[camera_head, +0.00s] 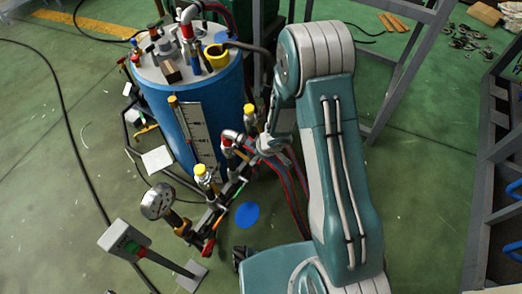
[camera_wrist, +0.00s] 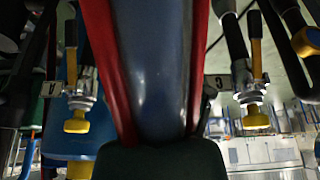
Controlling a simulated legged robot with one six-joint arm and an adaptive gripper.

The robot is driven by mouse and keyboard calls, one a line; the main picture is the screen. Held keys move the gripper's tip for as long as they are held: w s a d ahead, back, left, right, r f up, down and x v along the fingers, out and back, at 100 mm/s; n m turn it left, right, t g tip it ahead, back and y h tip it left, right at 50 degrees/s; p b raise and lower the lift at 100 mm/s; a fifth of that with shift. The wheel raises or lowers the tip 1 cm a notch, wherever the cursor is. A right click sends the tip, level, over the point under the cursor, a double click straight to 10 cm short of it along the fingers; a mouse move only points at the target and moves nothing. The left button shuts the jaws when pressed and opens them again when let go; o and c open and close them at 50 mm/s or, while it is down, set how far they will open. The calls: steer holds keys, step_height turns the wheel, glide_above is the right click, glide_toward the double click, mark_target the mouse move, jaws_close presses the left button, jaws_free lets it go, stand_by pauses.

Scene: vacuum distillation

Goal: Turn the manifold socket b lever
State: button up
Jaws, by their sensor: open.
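The manifold (camera_head: 213,214) stands in front of the blue tank, with yellow-capped sockets (camera_head: 201,172) along it. Between them a red and silver fitting carries red and dark hoses (camera_head: 229,139). My gripper (camera_head: 262,146) is open beside this middle part; its fingertips are hard to make out. In the wrist view, socket A, with a yellow knob (camera_wrist: 76,118), is at left, and socket C, with a yellow knob (camera_wrist: 255,117), is at right. A large blue-grey shape with red edges (camera_wrist: 157,70) and a dark block fill the middle. I cannot make out the socket b lever.
The blue tank (camera_head: 211,103) stands behind the manifold, with fittings on its lid. A round gauge (camera_head: 158,201) and a grey post box (camera_head: 124,240) stand at front left. Grey metal frames (camera_head: 407,75) are at right. Open green floor lies at left, crossed by a dark cable.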

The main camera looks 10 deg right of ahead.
steer(key=shift+v, duration=2.65)
